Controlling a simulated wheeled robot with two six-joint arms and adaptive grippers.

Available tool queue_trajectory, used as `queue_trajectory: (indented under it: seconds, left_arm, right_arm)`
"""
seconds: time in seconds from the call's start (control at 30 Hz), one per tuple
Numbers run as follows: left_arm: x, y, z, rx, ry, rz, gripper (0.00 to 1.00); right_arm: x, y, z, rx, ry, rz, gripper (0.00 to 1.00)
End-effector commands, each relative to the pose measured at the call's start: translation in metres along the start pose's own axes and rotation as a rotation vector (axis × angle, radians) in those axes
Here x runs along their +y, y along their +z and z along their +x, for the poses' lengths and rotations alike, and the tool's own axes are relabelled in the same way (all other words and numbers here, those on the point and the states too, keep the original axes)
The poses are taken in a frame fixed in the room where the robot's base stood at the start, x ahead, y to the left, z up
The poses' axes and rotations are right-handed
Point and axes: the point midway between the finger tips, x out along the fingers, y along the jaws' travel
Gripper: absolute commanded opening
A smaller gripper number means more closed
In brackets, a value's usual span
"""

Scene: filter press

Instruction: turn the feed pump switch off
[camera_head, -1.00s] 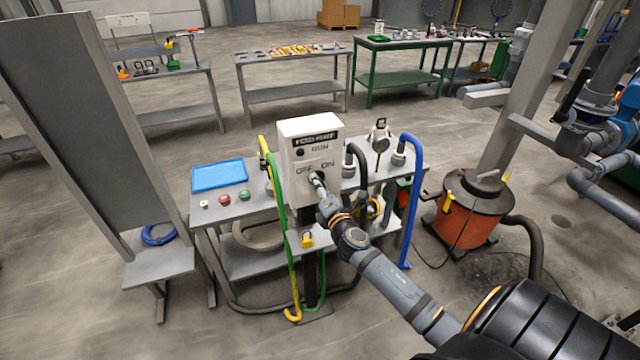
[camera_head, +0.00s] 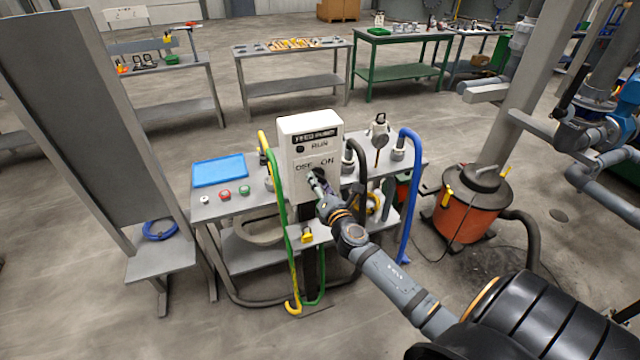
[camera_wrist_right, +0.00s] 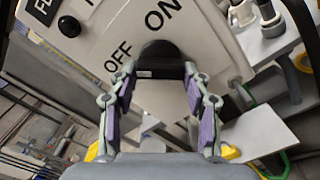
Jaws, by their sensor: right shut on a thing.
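The feed pump box (camera_head: 310,135) is a white upright panel with FEED PUMP, RUN, OFF and ON lettering. Its switch is a dark knob below the OFF and ON marks, largely covered by my gripper in the head view. In the right wrist view the dark knob (camera_wrist_right: 160,58) sits between my two fingers. My right gripper (camera_head: 313,180) is at the box's lower front, shut on the knob; it also shows in the right wrist view (camera_wrist_right: 160,78) with purple pads on either side. The knob's exact pointing direction is hard to tell. My left gripper is out of view.
The box stands at a grey bench (camera_head: 225,208) with a blue tray (camera_head: 220,170) and red and green buttons. Green and yellow hoses (camera_head: 277,215) hang left of the box, a blue pipe (camera_head: 410,200) right. An orange drum (camera_head: 467,210) stands further right.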

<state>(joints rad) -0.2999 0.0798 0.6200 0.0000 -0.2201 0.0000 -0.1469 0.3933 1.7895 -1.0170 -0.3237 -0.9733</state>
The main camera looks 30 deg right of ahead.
Motion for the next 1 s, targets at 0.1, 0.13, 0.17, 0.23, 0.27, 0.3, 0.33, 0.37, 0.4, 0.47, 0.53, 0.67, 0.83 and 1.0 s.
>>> queue_trajectory:
  seconds: [0.1, 0.13, 0.17, 0.23, 0.27, 0.3, 0.33, 0.37, 0.4, 0.47, 0.53, 0.67, 0.83, 1.0]
  left_arm:
    - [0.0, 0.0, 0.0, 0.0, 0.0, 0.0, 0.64]
    - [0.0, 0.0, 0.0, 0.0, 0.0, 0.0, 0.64]
    - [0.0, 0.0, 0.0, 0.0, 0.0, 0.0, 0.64]
    - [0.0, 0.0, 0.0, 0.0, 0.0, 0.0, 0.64]
    - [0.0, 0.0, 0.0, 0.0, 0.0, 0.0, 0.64]
    - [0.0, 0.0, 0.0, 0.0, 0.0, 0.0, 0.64]
    - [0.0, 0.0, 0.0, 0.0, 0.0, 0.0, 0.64]
    - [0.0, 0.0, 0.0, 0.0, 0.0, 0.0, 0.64]
    - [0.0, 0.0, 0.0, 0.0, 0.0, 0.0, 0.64]
    - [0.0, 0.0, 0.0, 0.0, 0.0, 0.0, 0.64]
    - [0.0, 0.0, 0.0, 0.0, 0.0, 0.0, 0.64]
    - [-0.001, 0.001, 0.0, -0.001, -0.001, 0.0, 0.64]
    - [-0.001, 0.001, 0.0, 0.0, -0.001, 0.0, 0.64]
    - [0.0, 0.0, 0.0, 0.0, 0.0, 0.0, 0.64]
  right_arm:
    - [-0.002, -0.001, -0.001, 0.002, -0.003, -0.003, 0.17]
    - [-0.002, -0.001, -0.001, 0.002, -0.003, -0.003, 0.5]
    - [-0.002, -0.001, -0.001, 0.002, -0.003, -0.003, 0.54]
    - [-0.002, -0.001, 0.0, 0.002, -0.002, -0.002, 0.64]
    - [-0.001, -0.001, 0.0, 0.002, -0.002, -0.002, 0.68]
    - [-0.001, -0.001, 0.0, 0.001, -0.002, -0.002, 0.72]
    - [-0.001, -0.001, 0.0, 0.001, -0.002, -0.002, 0.72]
    - [-0.001, -0.001, 0.0, 0.001, -0.002, -0.001, 0.72]
    - [-0.001, -0.001, 0.0, 0.001, -0.001, -0.001, 0.72]
    - [-0.001, -0.001, 0.0, 0.001, -0.001, -0.001, 0.72]
    - [-0.001, 0.0, 0.0, 0.001, -0.001, -0.001, 0.72]
    - [-0.001, -0.001, -0.006, 0.002, -0.001, -0.002, 0.72]
    - [-0.002, -0.002, -0.04, 0.006, -0.002, -0.005, 0.72]
    - [-0.002, -0.002, -0.082, 0.006, -0.003, -0.004, 0.72]
